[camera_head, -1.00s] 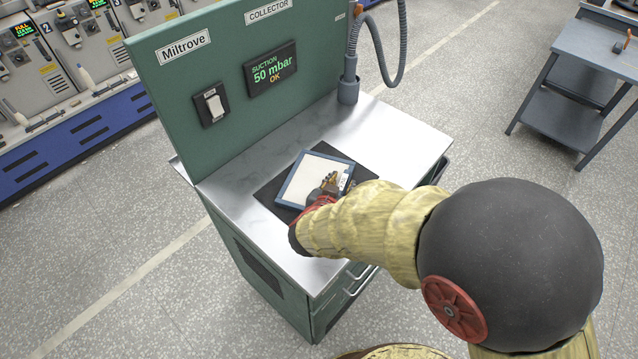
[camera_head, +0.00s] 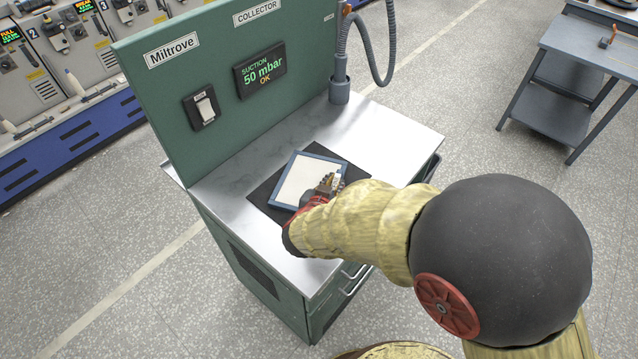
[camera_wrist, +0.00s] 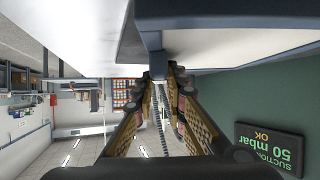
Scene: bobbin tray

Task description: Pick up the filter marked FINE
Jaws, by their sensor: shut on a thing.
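A square filter (camera_head: 303,181) with a white face and blue-grey frame is over the dark mat on the metal benchtop. No FINE marking is readable on it. My gripper (camera_head: 330,185) is at its near right corner in the head view and covers part of that edge. In the wrist view my gripper (camera_wrist: 162,76) has its fingertips together on the blue-grey frame of the filter (camera_wrist: 151,40). I cannot tell whether the filter touches the mat or is slightly raised.
The dark mat (camera_head: 262,193) lies on the metal benchtop (camera_head: 376,135). A green back panel (camera_head: 150,85) with a switch (camera_head: 203,107) and a display (camera_head: 260,70) stands behind. A grey hose (camera_head: 373,55) rises at the back right. The benchtop's right side is clear.

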